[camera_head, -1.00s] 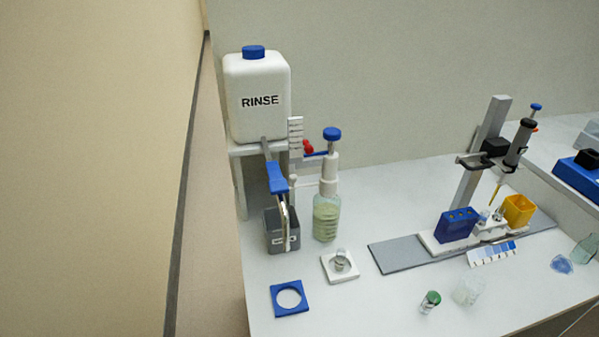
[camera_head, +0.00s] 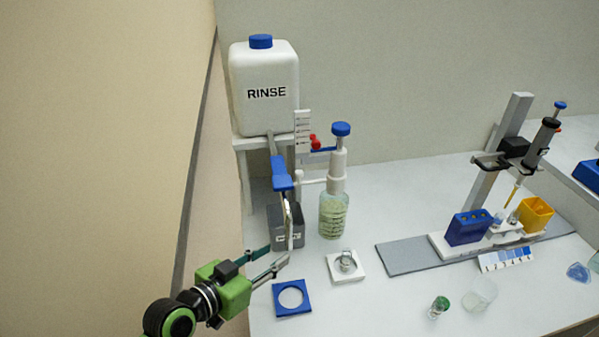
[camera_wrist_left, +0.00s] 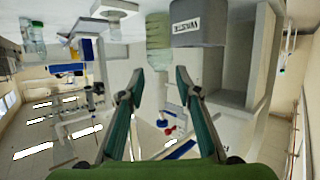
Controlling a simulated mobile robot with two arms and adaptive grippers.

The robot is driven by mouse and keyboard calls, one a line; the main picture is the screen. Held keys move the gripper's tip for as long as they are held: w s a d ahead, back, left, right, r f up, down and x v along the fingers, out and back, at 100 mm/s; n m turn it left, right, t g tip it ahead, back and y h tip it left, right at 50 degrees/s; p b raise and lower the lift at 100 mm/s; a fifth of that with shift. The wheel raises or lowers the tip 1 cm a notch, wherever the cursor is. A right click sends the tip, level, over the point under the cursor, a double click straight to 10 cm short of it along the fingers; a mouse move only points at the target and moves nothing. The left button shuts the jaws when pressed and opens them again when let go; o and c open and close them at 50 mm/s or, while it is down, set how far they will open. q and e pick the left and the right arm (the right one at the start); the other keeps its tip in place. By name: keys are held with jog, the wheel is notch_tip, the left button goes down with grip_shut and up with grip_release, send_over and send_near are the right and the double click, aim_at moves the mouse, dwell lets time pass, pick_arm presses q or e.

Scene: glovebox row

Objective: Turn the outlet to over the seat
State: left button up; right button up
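A curved metal outlet (camera_head: 288,212) hangs from the blue-handled tap (camera_head: 280,172) under the white RINSE tank (camera_head: 264,88). Its lower end is at the grey labelled box (camera_head: 279,241). A blue square plate with a round hole (camera_head: 292,310) and a white square plate (camera_head: 357,276) holding a small glass jar (camera_head: 347,261) lie in front; I cannot tell which is the seat. My left gripper (camera_head: 278,254) is open and empty, its fingertips by the box's front. In the left wrist view, its spread fingers (camera_wrist_left: 160,74) point towards the grey box (camera_wrist_left: 200,24). My right gripper is not in view.
A pump bottle (camera_head: 333,212) with pale green liquid stands right of the box. A small green-capped vial (camera_head: 438,307) and a clear beaker (camera_head: 480,293) stand at the front. A pipette stand (camera_head: 490,160) is farther right. A wall lies to the left.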

aim_at(297, 174)
pick_arm(q)
jog(key=w+r+t+h, duration=0.1)
jog(key=w+r+t, duration=0.3)
jog(key=w+r, duration=0.5)
jog(key=p+x, duration=0.1)
jog(key=x, duration=1.1)
jog(key=shift+d+f, duration=0.1)
